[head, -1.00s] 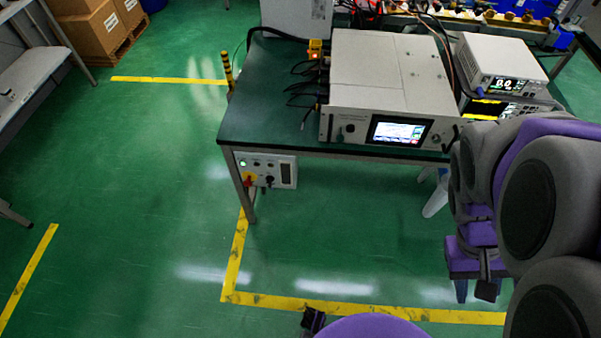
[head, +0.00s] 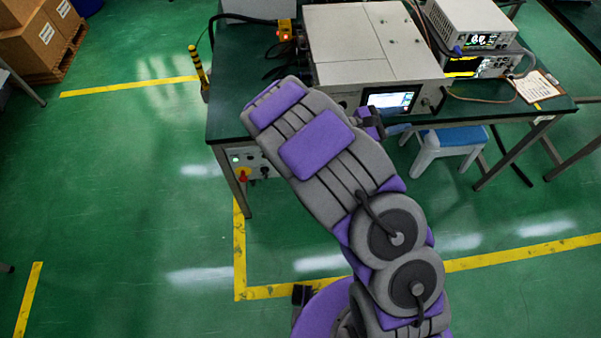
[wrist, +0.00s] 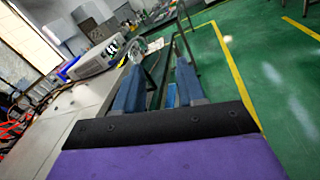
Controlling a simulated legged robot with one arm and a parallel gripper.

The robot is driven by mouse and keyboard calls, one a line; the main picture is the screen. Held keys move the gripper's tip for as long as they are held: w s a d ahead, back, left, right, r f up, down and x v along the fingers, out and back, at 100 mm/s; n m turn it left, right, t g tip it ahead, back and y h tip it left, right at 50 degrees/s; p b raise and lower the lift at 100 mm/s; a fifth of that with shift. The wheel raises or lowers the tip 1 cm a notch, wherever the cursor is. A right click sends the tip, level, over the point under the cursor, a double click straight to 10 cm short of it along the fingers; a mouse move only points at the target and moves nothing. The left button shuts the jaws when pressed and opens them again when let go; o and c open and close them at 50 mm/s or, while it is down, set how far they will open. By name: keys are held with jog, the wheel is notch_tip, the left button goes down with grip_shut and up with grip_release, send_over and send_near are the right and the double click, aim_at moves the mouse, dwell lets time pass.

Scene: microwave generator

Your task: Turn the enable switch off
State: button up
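The white-grey generator (head: 372,45) stands on the green-topped table, with a lit screen (head: 388,102) on its front. My arm hides the left part of that front. A control box (head: 246,158) hangs under the table's left front edge. It shows a green light and a red knob on yellow (head: 243,174); my arm covers its right part. I cannot tell which control is the enable switch. My gripper (head: 392,128) is in front of the generator's lower front, partly hidden by my arm. In the wrist view, the two blue fingers of my gripper (wrist: 160,66) are apart with nothing between them.
Two stacked instruments (head: 476,35) and a clipboard (head: 538,86) are right of the generator. A blue-topped stool (head: 450,143) stands under the table. A yellow-black post (head: 198,68) stands left of the table. The floor in front is clear.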

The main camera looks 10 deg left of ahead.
jog(key=w+a+f+n+t+y, duration=0.2)
jog(key=a+f+n+t+y, duration=0.3)
jog(key=a+f, duration=0.4)
jog(key=w+a+f+n+t+y, duration=0.3)
jog(key=a+f+n, duration=0.4)
jog(key=a+f, duration=0.3)
jog(key=s+a+f+n+g+y, duration=0.1)
jog(key=s+a+f+n+y, duration=0.35)
jog(key=s+a+f, duration=0.5)
jog(key=s+a+f+n+g+y, duration=0.1)
jog(key=s+a+f+n+y, duration=0.4)
jog(key=a+f, duration=0.65)
jog(key=y+b, duration=0.1)
jog(key=b, duration=0.2)
send_near(264, 176)
jog(key=a+f+x, duration=0.1)
jog(key=x, duration=0.3)
jog(key=shift+m, duration=0.45)
jog(key=w, duration=0.1)
jog(key=w+b, duration=0.1)
jog(key=w+d, duration=0.1)
jog(key=w, duration=0.1)
jog(key=shift+w+f+b, duration=0.1)
jog(key=shift+f+b, duration=0.3)
jog(key=shift+w+a+f, duration=0.25)
jog(key=shift+w+a, duration=0.05)
jog(key=shift+w, duration=0.2)
jog(key=shift+a, duration=0.25)
